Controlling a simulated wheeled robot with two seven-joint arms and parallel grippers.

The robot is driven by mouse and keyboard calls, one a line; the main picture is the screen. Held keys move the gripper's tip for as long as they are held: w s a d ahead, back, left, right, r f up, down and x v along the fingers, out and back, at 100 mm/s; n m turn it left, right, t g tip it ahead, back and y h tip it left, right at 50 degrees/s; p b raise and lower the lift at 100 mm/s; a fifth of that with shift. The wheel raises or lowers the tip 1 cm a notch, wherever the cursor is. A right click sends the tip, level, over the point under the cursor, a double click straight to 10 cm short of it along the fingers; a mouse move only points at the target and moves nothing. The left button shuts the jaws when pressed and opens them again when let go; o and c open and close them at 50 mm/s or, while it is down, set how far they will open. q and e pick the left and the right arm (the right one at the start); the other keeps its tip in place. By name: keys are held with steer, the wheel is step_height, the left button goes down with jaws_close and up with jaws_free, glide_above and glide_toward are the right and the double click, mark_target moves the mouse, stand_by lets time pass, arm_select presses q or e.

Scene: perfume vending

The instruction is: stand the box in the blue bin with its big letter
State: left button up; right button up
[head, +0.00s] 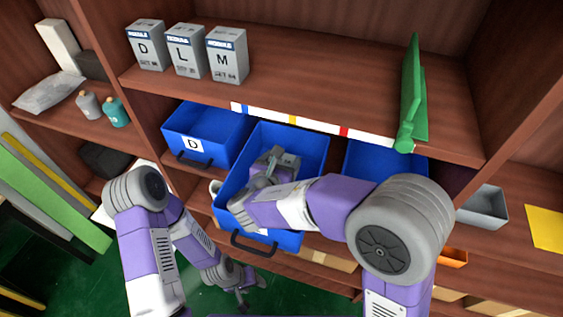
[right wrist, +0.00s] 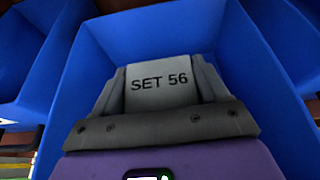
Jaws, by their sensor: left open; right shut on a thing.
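My right gripper (head: 268,174) reaches down into the pulled-out middle blue bin (head: 312,150). In the right wrist view it is shut on a grey box (right wrist: 158,82), with a finger on each side. The box reads "SET 56"; its big letter is hidden. The box is inside the bin walls; I cannot tell whether it touches the floor. The left blue bin (head: 220,126) carries a "D" label. My arm covers the front of the middle bin and much of the right blue bin (head: 385,160), so no letter shows there. My left gripper (head: 246,293) is open and empty, low over the floor.
Grey boxes D (head: 146,48), L (head: 186,52) and M (head: 227,57) stand on the shelf above. A green upright piece (head: 414,95) stands at that shelf's right. A grey open bin (head: 483,208) and an orange tray (head: 453,257) are at the right.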

steer(key=shift+f, duration=0.1)
steer(key=o, duration=1.2)
steer(key=shift+s+a+r, duration=0.15)
steer(key=shift+s+r, duration=0.15)
steer(key=shift+r, duration=0.05)
steer(key=p+v, duration=0.2)
steer(key=v, duration=0.9)
steer(key=shift+p, duration=0.35)
